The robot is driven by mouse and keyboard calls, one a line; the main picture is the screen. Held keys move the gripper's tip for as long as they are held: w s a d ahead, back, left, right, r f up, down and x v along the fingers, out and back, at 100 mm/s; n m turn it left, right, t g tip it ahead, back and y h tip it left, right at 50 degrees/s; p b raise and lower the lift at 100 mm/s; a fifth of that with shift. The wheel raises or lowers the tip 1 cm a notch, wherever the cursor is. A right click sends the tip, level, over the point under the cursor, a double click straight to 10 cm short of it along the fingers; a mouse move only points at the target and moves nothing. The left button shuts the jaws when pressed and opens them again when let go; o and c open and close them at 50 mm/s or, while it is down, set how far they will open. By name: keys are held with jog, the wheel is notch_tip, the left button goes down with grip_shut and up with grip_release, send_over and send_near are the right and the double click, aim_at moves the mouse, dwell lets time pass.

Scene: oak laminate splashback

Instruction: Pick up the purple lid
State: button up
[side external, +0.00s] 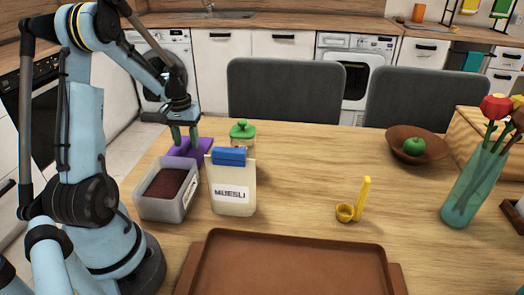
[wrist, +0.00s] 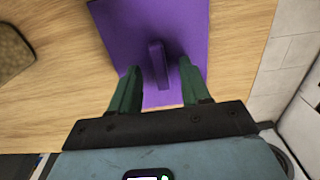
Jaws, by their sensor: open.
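The purple lid (side external: 203,146) lies flat on the wooden table behind the grey container, partly hidden by it and by my gripper. In the wrist view the purple lid (wrist: 180,30) is a flat square with a raised bar handle (wrist: 158,64) in its middle. My gripper (side external: 184,140) points down over the lid. Its green fingers also show in the wrist view (wrist: 160,72), apart, one on each side of the handle, with gaps between. Whether the fingertips touch the lid's surface I cannot tell.
The open grey container (side external: 168,190) with dark contents stands just in front of the lid. A muesli box (side external: 232,188) and a green-lidded jar (side external: 242,133) stand to its right.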

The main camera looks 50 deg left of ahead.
jog(key=shift+f, duration=0.3)
jog(key=shift+c, duration=0.2)
grip_shut()
jog(key=shift+r, duration=0.1)
